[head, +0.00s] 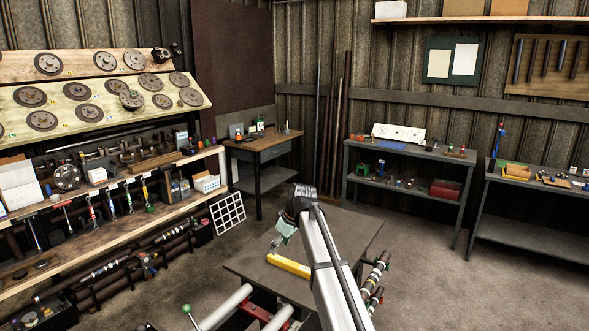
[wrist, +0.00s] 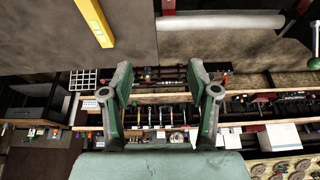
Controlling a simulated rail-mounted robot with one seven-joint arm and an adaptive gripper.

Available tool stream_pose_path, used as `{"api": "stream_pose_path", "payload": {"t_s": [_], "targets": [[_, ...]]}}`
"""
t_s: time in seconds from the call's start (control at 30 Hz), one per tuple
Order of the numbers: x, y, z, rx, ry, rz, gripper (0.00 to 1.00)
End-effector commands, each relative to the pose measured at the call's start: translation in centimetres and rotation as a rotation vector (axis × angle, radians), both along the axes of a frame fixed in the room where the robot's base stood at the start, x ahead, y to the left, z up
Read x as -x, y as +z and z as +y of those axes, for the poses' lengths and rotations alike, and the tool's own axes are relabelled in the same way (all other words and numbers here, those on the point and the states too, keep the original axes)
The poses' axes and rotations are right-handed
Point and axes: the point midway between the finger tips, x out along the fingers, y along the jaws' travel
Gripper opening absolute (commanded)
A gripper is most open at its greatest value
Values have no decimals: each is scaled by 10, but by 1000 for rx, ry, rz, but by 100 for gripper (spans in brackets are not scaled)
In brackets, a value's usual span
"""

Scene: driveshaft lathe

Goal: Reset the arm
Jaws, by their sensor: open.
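My gripper (wrist: 160,80) is open and empty in the wrist view, its two green-grey fingers spread apart. The gap between them looks toward the wall shelving, with no object between the fingers. In the head view my arm rises from the lower middle over a dark table, and a pale green part of my gripper (head: 284,229) shows left of the arm's end. Its fingers cannot be made out clearly there.
A yellow bar (head: 289,266) lies on the dark table (head: 250,263) below my gripper; the bar also shows in the wrist view (wrist: 95,22). Loaded shelving (head: 190,205) runs along the left. Benches (head: 405,150) stand at the back right. Open floor (head: 430,285) lies right.

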Motion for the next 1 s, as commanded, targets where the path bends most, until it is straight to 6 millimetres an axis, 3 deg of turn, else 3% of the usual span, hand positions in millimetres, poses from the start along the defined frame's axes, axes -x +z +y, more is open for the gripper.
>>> {"api": "stream_pose_path", "payload": {"t_s": [0.17, 0.47, 0.67, 0.8, 1.0], "targets": [[4, -2, -7, -21, -165, 9, 60], [42, -90, -32, -2, -356, 86, 60], [87, -181, -58, 34, -479, 169, 60], [135, -259, -83, 75, -576, 243, 60], [212, -357, -117, 140, -690, 347, 60]]}}
